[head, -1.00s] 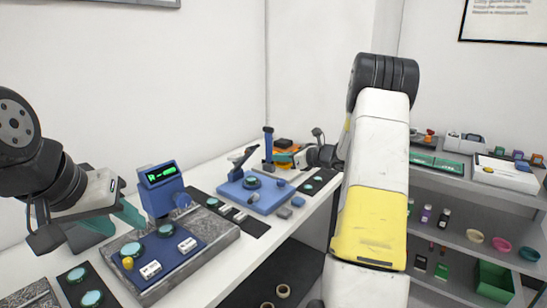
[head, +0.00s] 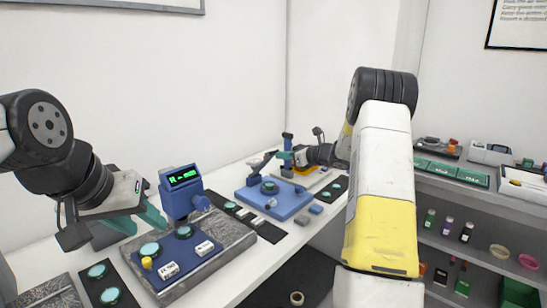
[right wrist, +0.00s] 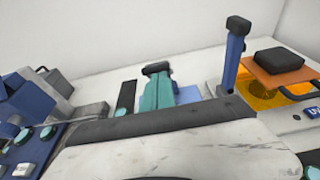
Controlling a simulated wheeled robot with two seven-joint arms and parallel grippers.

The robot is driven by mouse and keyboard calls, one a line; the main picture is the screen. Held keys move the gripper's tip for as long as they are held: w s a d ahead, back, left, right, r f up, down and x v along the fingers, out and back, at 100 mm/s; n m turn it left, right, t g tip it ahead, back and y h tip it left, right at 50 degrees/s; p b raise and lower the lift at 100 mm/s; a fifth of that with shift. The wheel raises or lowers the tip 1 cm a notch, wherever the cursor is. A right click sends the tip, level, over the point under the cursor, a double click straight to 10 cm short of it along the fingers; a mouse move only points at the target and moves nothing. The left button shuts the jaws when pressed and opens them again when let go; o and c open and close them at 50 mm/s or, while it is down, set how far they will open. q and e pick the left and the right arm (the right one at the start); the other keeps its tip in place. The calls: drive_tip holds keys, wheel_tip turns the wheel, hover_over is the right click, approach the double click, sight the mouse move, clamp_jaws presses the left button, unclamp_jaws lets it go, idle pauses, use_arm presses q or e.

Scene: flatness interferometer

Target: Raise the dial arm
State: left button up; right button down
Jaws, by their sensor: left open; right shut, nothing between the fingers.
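A slanted grey-blue arm with a dark end (head: 262,160) stands on a blue plate (head: 287,205) in the head view; I take it to be the dial arm. My right gripper (head: 287,156) is shut and empty beside its upper end. In the right wrist view the teal fingers (right wrist: 157,95) lie in front of a black-ended piece (right wrist: 157,68), probably the same arm; contact cannot be told. A blue readout unit (head: 180,190) stands on a granite block (head: 232,240). My left gripper (head: 140,221) is open and empty left of this unit, above the block.
A blue post with a black top (right wrist: 236,60) stands right of my right fingers, close to an orange plate with a black block (right wrist: 279,60). A dark mat (head: 262,228) with small parts lies between the granite block and blue plate. Shelves (head: 480,245) stand at right.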

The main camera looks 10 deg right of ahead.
drive_tip(key=w+a+r, duration=0.1)
drive_tip(key=w+r+g+h, duration=0.1)
drive_tip(key=w+a+r+g, duration=0.1)
drive_tip(key=shift+a+r+h, duration=0.3)
drive_tip(key=shift+r+h, duration=0.1)
drive_tip(key=w+a+r, duration=0.3)
drive_tip(key=w+a, duration=0.1)
drive_tip(key=w, duration=0.1)
drive_tip(key=shift+w, duration=0.35)
